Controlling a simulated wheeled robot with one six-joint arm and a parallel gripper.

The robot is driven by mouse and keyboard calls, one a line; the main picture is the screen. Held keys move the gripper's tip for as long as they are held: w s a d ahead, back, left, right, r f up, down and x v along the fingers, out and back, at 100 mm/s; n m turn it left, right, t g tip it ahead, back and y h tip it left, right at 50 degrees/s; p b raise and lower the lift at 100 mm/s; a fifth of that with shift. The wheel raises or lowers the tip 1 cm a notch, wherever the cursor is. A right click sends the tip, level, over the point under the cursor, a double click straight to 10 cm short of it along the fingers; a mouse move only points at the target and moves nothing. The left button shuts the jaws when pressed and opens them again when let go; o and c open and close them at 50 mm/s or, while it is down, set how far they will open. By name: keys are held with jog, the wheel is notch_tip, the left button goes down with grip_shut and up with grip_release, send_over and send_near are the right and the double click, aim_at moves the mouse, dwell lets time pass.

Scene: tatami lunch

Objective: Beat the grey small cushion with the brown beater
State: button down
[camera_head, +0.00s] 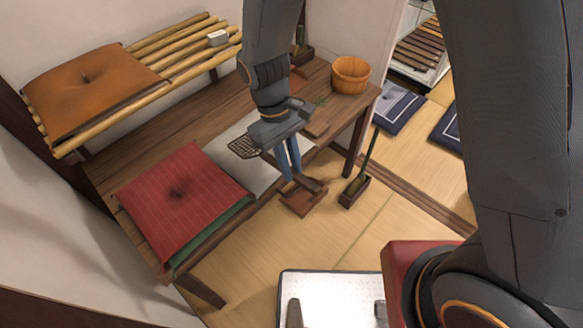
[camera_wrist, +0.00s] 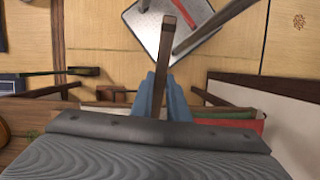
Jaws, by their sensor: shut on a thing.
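My gripper (camera_head: 290,172) is shut on the brown beater, over the front edge of the low table. The beater's lattice head (camera_head: 245,147) shows left of my gripper, above the table. In the wrist view the beater's handle (camera_wrist: 178,40) sticks out from between the blue fingers (camera_wrist: 164,98). A pale grey flat piece (camera_head: 262,178) lies on the table behind and below the beater, partly hidden by my gripper. It looks like the grey small cushion, but I cannot tell its thickness. I cannot tell that the beater touches it.
A red cushion (camera_head: 178,188) lies on a green one (camera_head: 215,236) at the table's left end. An orange cushion (camera_head: 90,88) rests on a bamboo rack. A wooden bucket (camera_head: 351,75) stands at the right end.

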jog(key=shift+f, duration=0.15)
notch_tip(320, 180, down, 10)
jog(key=b, duration=0.6)
notch_tip(320, 180, up, 10)
jog(key=p, duration=0.7)
jog(key=shift+w, duration=0.1)
